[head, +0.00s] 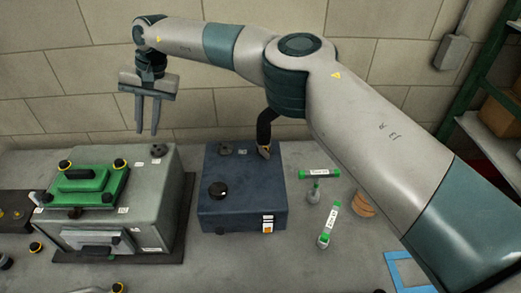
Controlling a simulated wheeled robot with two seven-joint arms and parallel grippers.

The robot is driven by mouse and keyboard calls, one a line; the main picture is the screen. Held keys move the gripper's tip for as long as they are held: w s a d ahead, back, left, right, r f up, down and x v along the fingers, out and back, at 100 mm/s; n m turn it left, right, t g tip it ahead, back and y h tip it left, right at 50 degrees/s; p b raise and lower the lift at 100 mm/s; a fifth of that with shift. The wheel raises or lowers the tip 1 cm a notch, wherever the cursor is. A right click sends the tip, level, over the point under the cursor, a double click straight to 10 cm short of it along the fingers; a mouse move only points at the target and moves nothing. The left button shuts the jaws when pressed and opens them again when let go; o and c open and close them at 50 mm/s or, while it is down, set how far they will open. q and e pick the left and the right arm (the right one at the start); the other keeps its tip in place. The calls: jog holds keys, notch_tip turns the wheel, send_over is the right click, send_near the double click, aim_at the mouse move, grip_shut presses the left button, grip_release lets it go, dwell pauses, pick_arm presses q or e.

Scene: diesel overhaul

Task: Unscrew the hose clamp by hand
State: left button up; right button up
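A black hose (265,128) rises from the back right of the top of a dark blue box (245,190). A small light-brown metal piece (264,151) sits at the hose's lower end; it may be the hose clamp, but it is too small to tell. My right arm crosses in front of the hose's upper part and hides it. My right gripper (148,128) points down at the upper left, with a gap between its fingers and nothing in it. It is left of the hose and apart from it. My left gripper is not in view.
A grey housing (160,210) with a green plate (85,186) on top stands at the left. Green-capped labelled items (320,173), a brown round stack (362,203) and a blue frame (392,270) lie right of the blue box. The bench front (260,265) is mostly clear.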

jog(key=w+a+r+m+t+y+b, duration=0.1)
jog(key=w+a+r+m+t+y, duration=0.15)
jog(key=w+a+r+y, duration=0.35)
jog(key=w+a+r+m+t+y, duration=0.15)
jog(key=a+r+m+y, duration=0.3)
jog(key=a+r, duration=0.5)
jog(key=w+d+r+m+t, duration=0.5)
jog(key=w+r+m+t, duration=0.2)
jog(key=w+m+t, duration=0.25)
jog(key=w+d+f+m+t+h+b, duration=0.1)
jog(key=w+d+f+m+t+h, duration=0.15)
jog(key=w+d+m+h, duration=0.5)
jog(key=s+d+f+m+g+h+b, duration=0.1)
jog(key=s+d+f+m+g+h, duration=0.3)
jog(key=d+f+m+h, duration=0.8)
jog(key=s+d+f+g, duration=0.1)
jog(key=s+d+g, duration=0.2)
jog(key=s, duration=0.3)
jog(key=s+d+f+g, duration=0.2)
jog(key=s+d+g, duration=0.2)
jog(key=s, duration=0.3)
jog(key=s+d+f+g+h, duration=0.1)
jog(key=s+d+f+g, duration=0.1)
jog(key=s+d+g, duration=0.2)
jog(key=shift+s+f+g+b, duration=0.2)
jog(key=shift+s+g+b, duration=0.15)
jog(key=shift+s, duration=0.9)
